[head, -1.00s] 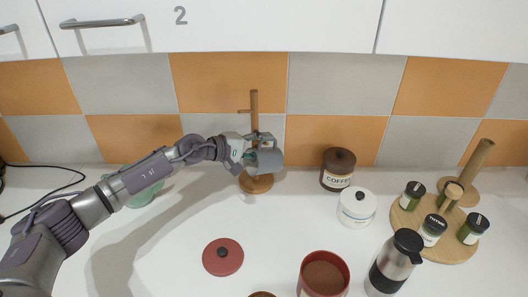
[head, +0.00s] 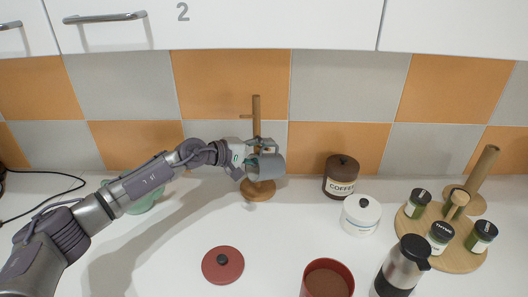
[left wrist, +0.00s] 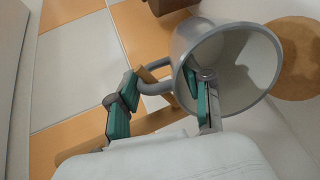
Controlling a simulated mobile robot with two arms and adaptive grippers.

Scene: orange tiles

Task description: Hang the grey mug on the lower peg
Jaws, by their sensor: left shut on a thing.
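The grey mug (head: 271,167) is in front of the wooden mug stand (head: 256,112), above its round base (head: 258,192). My left gripper (head: 250,153) is shut on the mug. In the left wrist view one finger of the gripper (left wrist: 163,103) is inside the mug (left wrist: 245,45) and the other is outside, on the handle side. The mug's handle (left wrist: 150,87) is close to the stand's wood. I cannot tell whether a peg passes through it. An upper peg (head: 245,116) points left; the lower peg is hidden in the head view. My right gripper is not seen.
A brown coffee canister (head: 341,177) and a white lidded pot (head: 361,214) stand right of the stand. A round wooden board (head: 455,261) with jars is at the right, near a steel flask (head: 401,267). A red lid (head: 223,265) lies in front.

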